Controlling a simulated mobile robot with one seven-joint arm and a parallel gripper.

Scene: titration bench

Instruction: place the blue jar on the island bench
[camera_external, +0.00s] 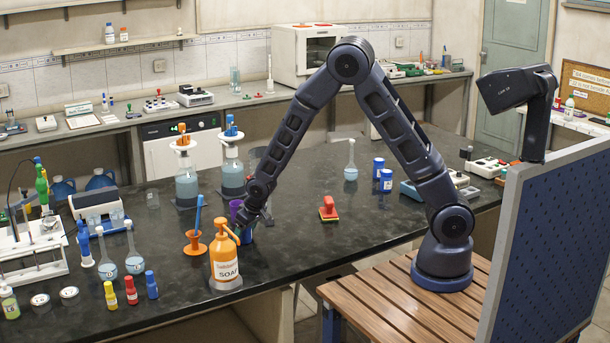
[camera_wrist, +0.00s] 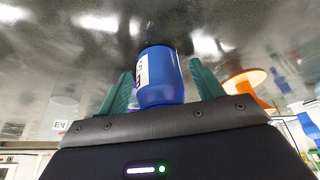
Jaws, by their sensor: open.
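The blue jar (camera_wrist: 161,78) with a white label sits between the two green fingers of my gripper (camera_wrist: 163,88) in the wrist view. The fingers are open on either side of it. In the external view my gripper (camera_external: 249,217) is low over the dark island bench (camera_external: 320,235), behind the soap bottle. A blue jar (camera_external: 246,235) shows just below it at the bench surface, partly hidden by the soap bottle. Whether its base fully rests on the bench is hard to tell.
An orange soap bottle (camera_external: 224,262) stands close in front of my gripper, and an orange funnel holder (camera_external: 195,243) is to its left. A red stamp (camera_external: 328,209) and other blue jars (camera_external: 386,180) stand to the right. Bench space between gripper and stamp is clear.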

